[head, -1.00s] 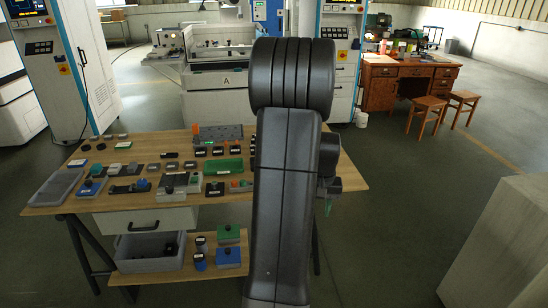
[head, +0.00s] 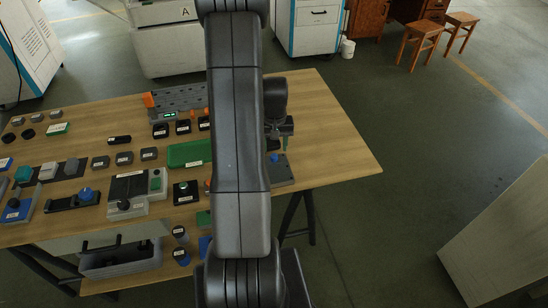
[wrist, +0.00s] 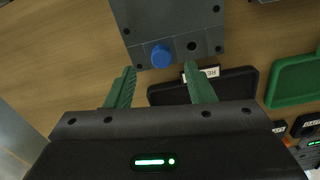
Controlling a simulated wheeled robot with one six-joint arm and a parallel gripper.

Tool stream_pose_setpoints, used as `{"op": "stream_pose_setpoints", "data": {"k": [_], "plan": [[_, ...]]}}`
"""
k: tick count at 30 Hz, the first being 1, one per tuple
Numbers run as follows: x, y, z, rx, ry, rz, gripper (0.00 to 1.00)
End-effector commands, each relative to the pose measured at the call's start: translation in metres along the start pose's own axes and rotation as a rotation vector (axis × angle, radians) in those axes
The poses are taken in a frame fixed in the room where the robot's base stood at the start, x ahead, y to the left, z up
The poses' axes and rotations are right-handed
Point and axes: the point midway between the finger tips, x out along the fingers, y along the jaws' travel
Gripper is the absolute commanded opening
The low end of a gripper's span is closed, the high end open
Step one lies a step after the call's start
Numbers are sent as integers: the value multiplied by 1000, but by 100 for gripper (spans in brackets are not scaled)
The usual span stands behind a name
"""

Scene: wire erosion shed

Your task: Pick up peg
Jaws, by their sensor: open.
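A round blue peg (wrist: 161,56) stands in a grey plate (wrist: 152,17) in the wrist view, with a dark hole beside it. In the head view the peg (head: 274,158) shows just right of my arm, on the dark plate (head: 283,177) near the table's front edge. My gripper (wrist: 160,82) has two green fingers, spread apart with nothing between them. In the wrist view the peg appears between and beyond the fingertips, apart from both. In the head view my gripper (head: 281,136) hangs over the table close to the peg. My arm hides part of the table there.
A black labelled tray (wrist: 235,82) lies close by the right finger, with a green tray (wrist: 298,80) further right. Left of my arm, the wooden table (head: 335,135) holds many small parts, including a grey board (head: 180,98). Its right end is bare.

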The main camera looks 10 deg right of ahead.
Motion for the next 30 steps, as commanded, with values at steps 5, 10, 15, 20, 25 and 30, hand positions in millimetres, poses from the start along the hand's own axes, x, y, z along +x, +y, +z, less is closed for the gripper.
{"op": "stream_pose_setpoints", "data": {"k": [5,10,15,20,25,30], "plan": [[22,-2,1,0,-5,0,49],[38,-2,1,0,-3,0,49],[42,-2,0,0,-1,0,49],[42,-2,0,0,-1,0,43],[42,-2,0,0,-1,0,9],[42,-2,0,0,-1,0,1]]}}
